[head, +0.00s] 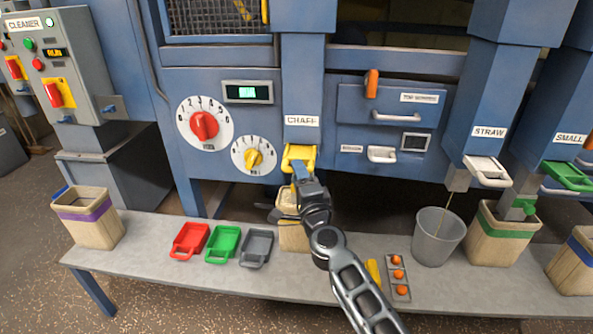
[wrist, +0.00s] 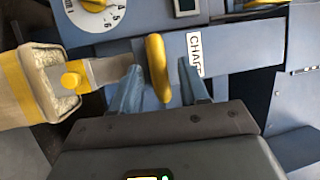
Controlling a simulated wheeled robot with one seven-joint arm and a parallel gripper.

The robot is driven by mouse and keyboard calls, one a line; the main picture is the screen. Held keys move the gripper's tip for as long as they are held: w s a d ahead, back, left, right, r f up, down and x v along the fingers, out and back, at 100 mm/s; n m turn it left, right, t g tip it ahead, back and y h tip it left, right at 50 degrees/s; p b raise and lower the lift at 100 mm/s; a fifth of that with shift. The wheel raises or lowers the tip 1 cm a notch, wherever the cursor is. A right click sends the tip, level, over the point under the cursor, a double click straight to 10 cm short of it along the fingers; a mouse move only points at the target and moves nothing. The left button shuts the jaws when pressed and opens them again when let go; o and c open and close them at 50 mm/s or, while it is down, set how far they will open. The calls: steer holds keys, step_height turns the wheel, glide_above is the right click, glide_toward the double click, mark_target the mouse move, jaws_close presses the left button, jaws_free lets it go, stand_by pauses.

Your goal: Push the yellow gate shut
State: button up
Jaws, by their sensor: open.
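The yellow gate (head: 299,153) is at the lower end of the blue chute labelled CHAFF, in the middle of the head view. Its rounded yellow handle (wrist: 156,62) shows in the wrist view. My gripper (head: 302,172) is just below and in front of the gate. In the wrist view my gripper (wrist: 158,76) is open, with one finger on each side of the handle and a visible gap to both. I cannot tell how far the gate stands out, as my gripper hides part of it.
A sack (head: 292,238) stands under the chute, partly behind my arm; its yellow-banded rim (wrist: 28,85) is close to my fingers. The STRAW gate (head: 487,170) is at right.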

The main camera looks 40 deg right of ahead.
mark_target(300, 154)
steer(key=shift+x, duration=1.25)
steer(key=shift+c, duration=0.3)
steer(key=shift+s, duration=0.1)
jaws_close()
